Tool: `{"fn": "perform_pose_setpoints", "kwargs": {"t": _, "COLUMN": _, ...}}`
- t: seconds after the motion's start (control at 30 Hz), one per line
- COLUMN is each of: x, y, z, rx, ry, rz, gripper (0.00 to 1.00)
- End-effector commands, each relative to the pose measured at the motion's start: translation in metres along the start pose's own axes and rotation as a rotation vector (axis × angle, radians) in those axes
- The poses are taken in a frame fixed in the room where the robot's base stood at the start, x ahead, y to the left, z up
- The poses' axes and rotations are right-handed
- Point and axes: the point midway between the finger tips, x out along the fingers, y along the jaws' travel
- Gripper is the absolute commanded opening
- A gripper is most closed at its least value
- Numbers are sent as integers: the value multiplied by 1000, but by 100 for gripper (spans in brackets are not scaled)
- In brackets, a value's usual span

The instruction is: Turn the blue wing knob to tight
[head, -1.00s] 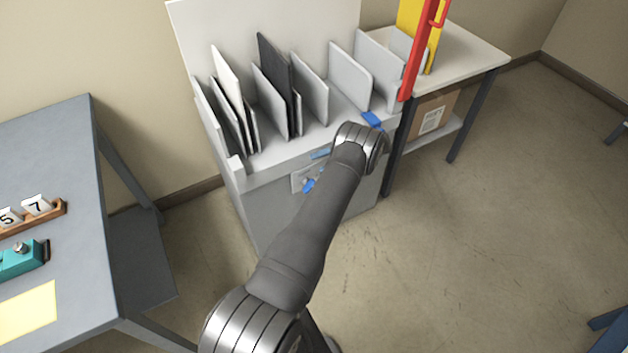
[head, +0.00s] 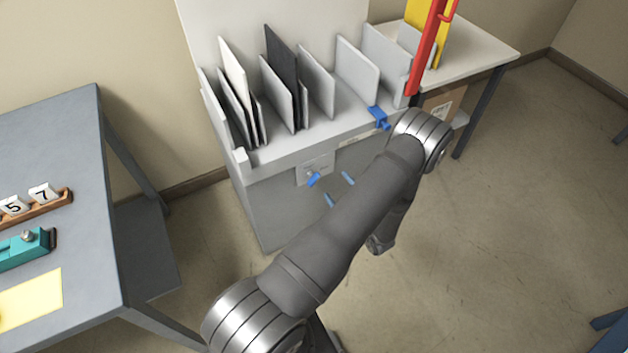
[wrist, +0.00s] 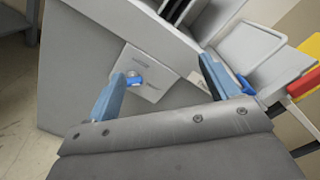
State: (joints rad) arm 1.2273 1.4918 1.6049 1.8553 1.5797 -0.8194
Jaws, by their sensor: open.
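The blue wing knob (head: 313,179) sits on a light plate (head: 318,165) on the front face of the grey rack cabinet (head: 275,205). In the wrist view the knob (wrist: 134,81) shows between my two blue fingers, nearer the left one. My gripper (wrist: 162,85) is open and empty, and no contact with the knob shows. In the head view my fingertips (head: 339,189) show just right of and below the knob; my arm hides the rest of the gripper. Markings on the plate are too small to read.
The cabinet top holds several upright panels (head: 285,80). A blue clip-like part (head: 379,117) sits on its right front edge, near my wrist. A red bar (head: 425,50) and side table (head: 480,50) stand right. A grey table (head: 60,160) is left; floor in front is open.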

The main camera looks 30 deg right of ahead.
Motion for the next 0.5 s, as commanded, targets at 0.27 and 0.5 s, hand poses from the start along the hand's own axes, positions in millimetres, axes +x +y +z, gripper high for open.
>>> {"fn": "perform_pose_setpoints", "kwargs": {"t": 0.27, "x": -12, "y": 25, "z": -15, "rx": 53, "ry": 62, "rz": -25, "gripper": 80}}
{"fn": "perform_pose_setpoints", "kwargs": {"t": 0.5, "x": -12, "y": 58, "z": -43, "rx": 52, "ry": 60, "rz": -24, "gripper": 80}}
